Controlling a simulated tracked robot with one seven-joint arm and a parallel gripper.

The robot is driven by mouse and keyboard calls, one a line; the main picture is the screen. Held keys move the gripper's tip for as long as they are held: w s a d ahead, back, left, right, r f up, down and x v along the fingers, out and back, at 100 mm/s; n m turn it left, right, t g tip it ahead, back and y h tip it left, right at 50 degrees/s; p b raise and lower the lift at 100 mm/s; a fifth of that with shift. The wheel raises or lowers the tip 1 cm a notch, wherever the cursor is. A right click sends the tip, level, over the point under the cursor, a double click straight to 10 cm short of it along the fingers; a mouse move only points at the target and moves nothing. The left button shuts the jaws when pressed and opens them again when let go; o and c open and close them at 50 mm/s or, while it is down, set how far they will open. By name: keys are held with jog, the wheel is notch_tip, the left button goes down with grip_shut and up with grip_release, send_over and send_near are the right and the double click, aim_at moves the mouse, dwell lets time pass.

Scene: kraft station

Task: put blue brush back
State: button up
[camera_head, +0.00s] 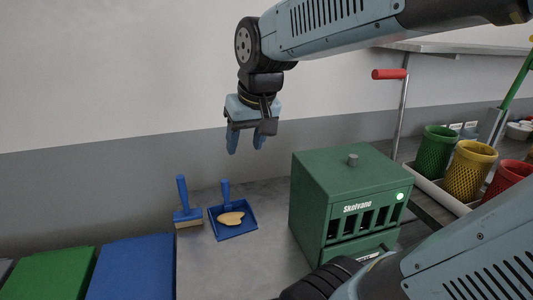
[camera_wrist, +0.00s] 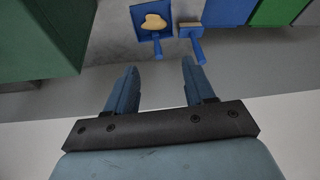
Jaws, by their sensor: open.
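The blue brush (camera_head: 187,212) with pale bristles leans upright on the counter near the wall, its handle pointing up. It also shows in the wrist view (camera_wrist: 194,42), beyond my fingers. Beside it, on its right in the head view, is a blue dustpan (camera_head: 236,231) with a tan lump (camera_head: 231,218) in it; the wrist view shows the dustpan (camera_wrist: 140,22) too. My gripper (camera_head: 246,142) is open and empty, pointing down, high above the counter and up and to the right of the brush. The wrist view shows its two blue fingers (camera_wrist: 158,88) spread apart.
A green Skelvane box (camera_head: 325,185) stands right of the dustpan. Green (camera_head: 66,275) and blue (camera_head: 133,268) flat-topped blocks lie at the left front. Green (camera_head: 435,152), yellow (camera_head: 468,170) and red (camera_head: 507,180) baskets stand at the right. The wall (camera_head: 120,165) runs close behind the brush.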

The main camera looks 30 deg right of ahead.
jog(key=s+d+t, duration=0.1)
jog(key=s, duration=0.5)
jog(key=shift+d+f+h, duration=0.3)
jog(key=shift+d+f, duration=0.05)
jog(key=shift+f, duration=0.05)
jog(key=shift+c, duration=1.1)
jog(key=shift+a, duration=0.15)
